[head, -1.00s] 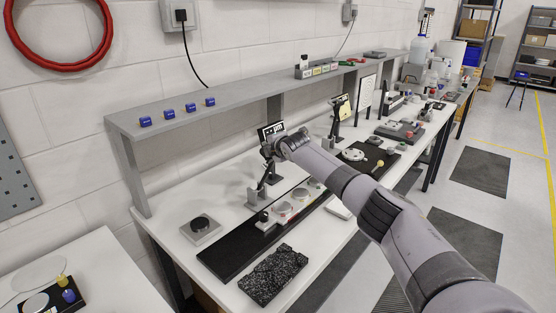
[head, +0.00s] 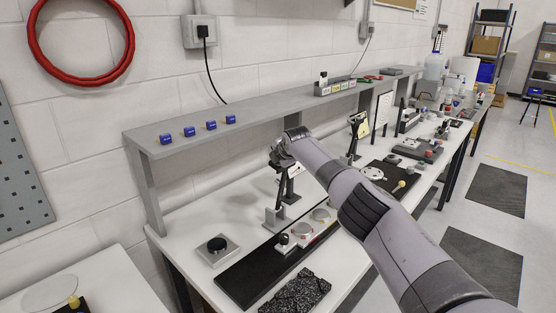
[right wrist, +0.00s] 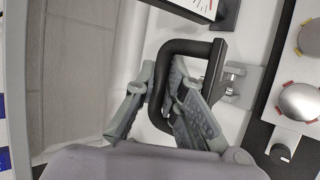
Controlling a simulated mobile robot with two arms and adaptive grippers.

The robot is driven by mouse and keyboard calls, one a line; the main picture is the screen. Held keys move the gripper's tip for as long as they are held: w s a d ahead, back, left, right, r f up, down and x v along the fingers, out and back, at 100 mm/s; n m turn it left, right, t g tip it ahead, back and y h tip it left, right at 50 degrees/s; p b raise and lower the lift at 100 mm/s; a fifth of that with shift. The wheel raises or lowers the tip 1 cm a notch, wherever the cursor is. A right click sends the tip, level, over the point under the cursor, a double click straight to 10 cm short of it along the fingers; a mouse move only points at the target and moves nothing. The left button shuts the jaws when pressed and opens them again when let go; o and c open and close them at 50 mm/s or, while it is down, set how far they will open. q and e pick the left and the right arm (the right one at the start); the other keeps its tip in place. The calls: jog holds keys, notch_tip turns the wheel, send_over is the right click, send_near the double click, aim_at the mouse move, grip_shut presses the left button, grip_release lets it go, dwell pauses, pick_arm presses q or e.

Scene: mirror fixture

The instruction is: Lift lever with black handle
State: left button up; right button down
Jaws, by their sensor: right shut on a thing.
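The lever (head: 281,188) stands upright, leaning slightly, from a grey bracket (head: 274,216) on the bench. Its black handle (right wrist: 190,47) is a bent loop in the right wrist view, joined to a dark bar beside the metal bracket (right wrist: 240,82). My right gripper (right wrist: 168,95) is shut on the handle, with its grey-green fingers on either side of the loop. In the head view the right gripper (head: 281,154) is at the lever's top and hides most of the handle. My left gripper is in no view.
A grey shelf (head: 180,149) with several blue cubes (head: 211,125) runs behind the lever. A black board (head: 240,284) with round metal parts (head: 303,231) lies in front. A dial panel (right wrist: 200,8) is close to the handle. A speckled block (head: 296,291) lies nearer.

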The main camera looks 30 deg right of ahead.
jog(key=c, duration=2.1)
grip_release()
jog(key=shift+w+a+r, duration=0.35)
jog(key=shift+a+r, duration=0.2)
jog(key=shift+o, duration=0.9)
jog(key=shift+w+f, duration=0.15)
jog(key=shift+f, duration=0.2)
jog(key=shift+d, duration=0.1)
jog(key=shift+s+f, duration=0.1)
jog(key=shift+s, duration=0.2)
